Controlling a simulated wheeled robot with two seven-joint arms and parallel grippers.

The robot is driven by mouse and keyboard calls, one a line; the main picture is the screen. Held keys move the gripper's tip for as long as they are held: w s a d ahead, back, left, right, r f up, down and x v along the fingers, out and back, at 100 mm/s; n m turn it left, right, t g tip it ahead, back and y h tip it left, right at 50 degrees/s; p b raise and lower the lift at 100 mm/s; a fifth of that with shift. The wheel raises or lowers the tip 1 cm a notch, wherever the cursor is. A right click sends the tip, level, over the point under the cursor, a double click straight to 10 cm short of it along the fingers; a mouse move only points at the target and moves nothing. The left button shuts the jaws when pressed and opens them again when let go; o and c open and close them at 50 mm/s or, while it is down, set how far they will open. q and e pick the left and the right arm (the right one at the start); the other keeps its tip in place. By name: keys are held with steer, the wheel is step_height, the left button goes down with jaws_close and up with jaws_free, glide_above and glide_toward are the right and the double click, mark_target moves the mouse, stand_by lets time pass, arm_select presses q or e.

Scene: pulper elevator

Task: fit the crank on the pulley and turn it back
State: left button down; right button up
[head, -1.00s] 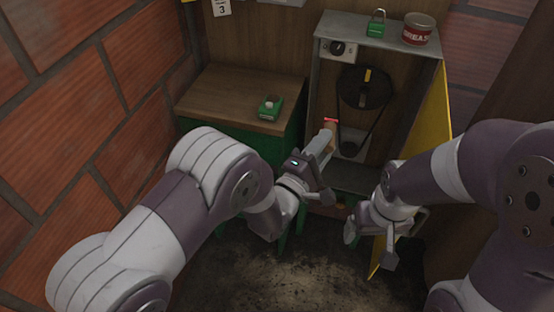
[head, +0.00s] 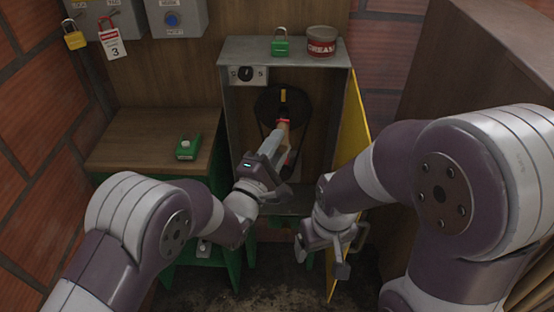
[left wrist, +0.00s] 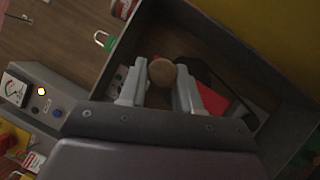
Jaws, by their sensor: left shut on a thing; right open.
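The black pulley (head: 268,104) with a yellow mark is inside the open grey cabinet (head: 230,125). My left gripper (head: 274,147) is shut on the crank's wooden handle (head: 283,133), in front of the pulley's lower part. The handle's round end (left wrist: 161,72) shows between the fingers in the left wrist view, with a red part of the crank (left wrist: 208,99) beside it. The crank's far end overlaps the pulley in the head view; I cannot tell whether it is seated. My right gripper (head: 322,257) is open and empty, low in front of the cabinet.
The yellow cabinet door (head: 353,125) stands open at the right, close to my right arm. A green padlock (head: 280,45) and a grease tin (head: 321,41) sit on the cabinet.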

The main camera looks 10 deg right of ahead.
mark_target(278, 123)
arm_select(q)
steer(key=w, duration=0.1)
steer(key=w+d+b, duration=0.1)
steer(key=w, duration=0.1)
steer(key=shift+w, duration=0.1)
steer(key=shift+w+d+b, duration=0.15)
steer(key=shift+w+b, duration=0.2)
steer(key=shift+w, duration=0.35)
steer(key=shift+w+r, duration=0.1)
steer(key=shift+w, duration=0.05)
steer(key=shift+s, duration=0.2)
steer(key=shift+w+b, duration=0.25)
steer(key=shift+b, duration=0.25)
steer(key=shift+w+d+b, duration=0.25)
steer(key=shift+w+b, duration=0.2)
steer(key=shift+w, duration=0.2)
stand_by(0.8)
steer(key=shift+w, duration=0.25)
stand_by(0.4)
steer(key=shift+w+d+b, duration=0.2)
steer(key=shift+w+b, duration=0.1)
steer(key=shift+w, duration=0.2)
stand_by(0.4)
